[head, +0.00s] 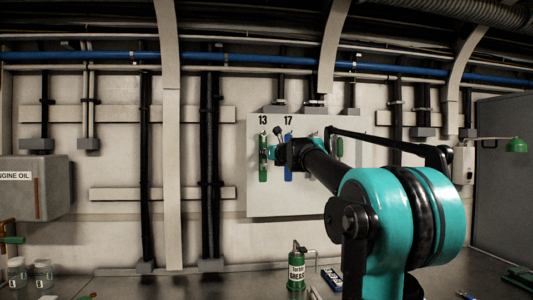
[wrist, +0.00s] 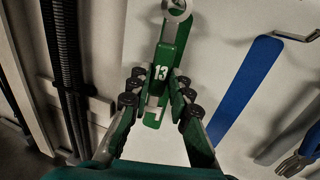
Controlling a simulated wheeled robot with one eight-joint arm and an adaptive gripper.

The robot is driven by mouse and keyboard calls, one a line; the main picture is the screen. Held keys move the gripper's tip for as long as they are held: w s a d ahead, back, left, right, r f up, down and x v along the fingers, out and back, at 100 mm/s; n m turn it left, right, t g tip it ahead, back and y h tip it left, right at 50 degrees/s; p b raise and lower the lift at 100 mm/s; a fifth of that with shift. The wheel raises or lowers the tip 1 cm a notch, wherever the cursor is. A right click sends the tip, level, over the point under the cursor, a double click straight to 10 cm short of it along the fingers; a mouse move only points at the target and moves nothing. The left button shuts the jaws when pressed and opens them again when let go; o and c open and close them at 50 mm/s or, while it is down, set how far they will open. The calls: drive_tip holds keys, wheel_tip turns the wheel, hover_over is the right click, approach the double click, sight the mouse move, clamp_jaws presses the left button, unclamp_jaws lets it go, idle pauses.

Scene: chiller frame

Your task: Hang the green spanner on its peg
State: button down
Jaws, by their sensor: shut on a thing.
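The green spanner (wrist: 162,70), marked 13, is in my gripper in the wrist view (wrist: 155,97). Its grey ring end (wrist: 177,8) points up and is cut by the top edge. A tilted green patch shows behind it on the white board. The spanner also shows as a green upright shape (head: 263,160) under the number 13 in the head view. My gripper (head: 274,154) is shut on its handle, in front of the board. The peg under 13 is not clearly seen, and I cannot tell whether the ring is around it.
The white board (head: 262,200) hangs on the wall. A blue strip (wrist: 248,85) under 17 lies right of the spanner, with a wire hook (wrist: 293,36) near its top. Blue-handled pliers (wrist: 303,155) hang further right. A green grease can (head: 297,270) stands on the bench below.

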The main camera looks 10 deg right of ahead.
idle(0.4)
drive_tip(key=c, duration=1.3)
unclamp_jaws()
drive_tip(key=v, duration=1.2)
